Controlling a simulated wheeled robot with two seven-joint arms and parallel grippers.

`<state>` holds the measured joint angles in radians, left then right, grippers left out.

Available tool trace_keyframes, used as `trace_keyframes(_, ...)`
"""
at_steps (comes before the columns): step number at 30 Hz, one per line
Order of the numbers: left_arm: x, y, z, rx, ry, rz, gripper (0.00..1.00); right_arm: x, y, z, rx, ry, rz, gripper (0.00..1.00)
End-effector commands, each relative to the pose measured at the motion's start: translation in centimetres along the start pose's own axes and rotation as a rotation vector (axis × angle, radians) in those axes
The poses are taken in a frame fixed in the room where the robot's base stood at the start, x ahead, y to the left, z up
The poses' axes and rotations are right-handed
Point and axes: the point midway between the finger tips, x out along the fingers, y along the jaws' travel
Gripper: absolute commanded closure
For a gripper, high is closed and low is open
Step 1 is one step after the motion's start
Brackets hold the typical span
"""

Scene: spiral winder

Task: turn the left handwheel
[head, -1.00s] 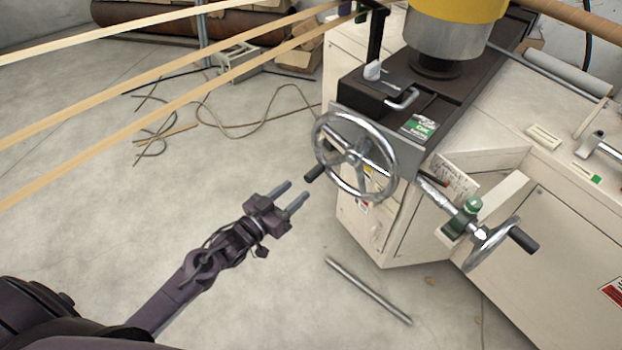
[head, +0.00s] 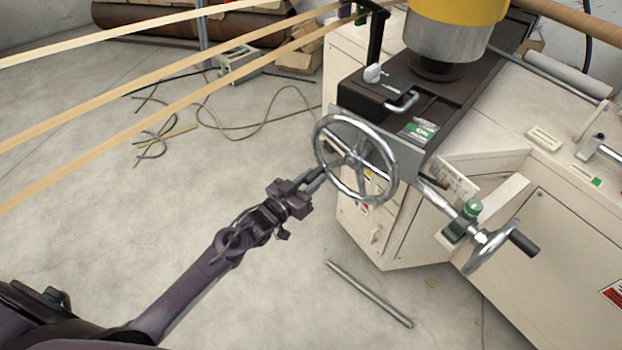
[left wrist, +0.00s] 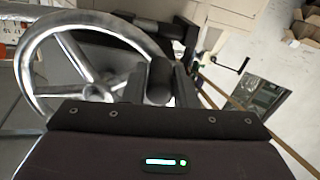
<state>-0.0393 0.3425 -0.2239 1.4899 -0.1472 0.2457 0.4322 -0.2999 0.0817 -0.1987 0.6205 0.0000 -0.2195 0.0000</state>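The left handwheel (head: 356,160), a chrome spoked wheel, stands upright on the front of the machine. Its dark crank handle (left wrist: 160,82) sticks out from the rim toward my left gripper (head: 316,180). The gripper comes from the lower left and its fingers are at the handle. In the left wrist view, the handle lies between the two dark fingers and fills the gap, so the gripper looks shut on it. The wheel also shows at the upper left there (left wrist: 62,92). In the head view the fingers largely hide the handle. My right gripper is out of view.
A second chrome handwheel (head: 490,248) with a black handle sits at right on a shaft with a green block (head: 463,222). A metal rod (head: 370,293) lies on the floor below. Wooden strips (head: 150,100) cross the upper left. The floor at left is mostly clear.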

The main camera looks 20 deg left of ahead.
Motion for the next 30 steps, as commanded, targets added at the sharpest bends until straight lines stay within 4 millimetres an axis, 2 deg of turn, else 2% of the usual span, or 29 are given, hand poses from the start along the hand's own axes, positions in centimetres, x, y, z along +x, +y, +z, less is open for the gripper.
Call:
trace_keyframes(1, 0.0, 0.0, 0.0, 0.000, 0.000, 0.000, 0.82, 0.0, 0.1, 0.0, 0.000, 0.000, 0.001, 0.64)
trace_keyframes(5, 0.0, 0.0, 0.0, 0.000, 0.000, 0.000, 0.99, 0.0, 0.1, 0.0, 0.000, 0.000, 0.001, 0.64)
trace_keyframes(6, 0.0, 0.0, 0.0, 0.000, 0.000, 0.000, 1.00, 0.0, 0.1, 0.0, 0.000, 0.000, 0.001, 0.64)
trace_keyframes(20, 0.0, -0.4, -0.7, 0.057, 0.000, 0.000, 1.00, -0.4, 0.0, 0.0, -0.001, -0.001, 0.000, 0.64)
trace_keyframes(30, 0.0, -1.6, -3.3, 0.302, 0.001, 0.000, 1.00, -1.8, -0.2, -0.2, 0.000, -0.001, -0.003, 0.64)
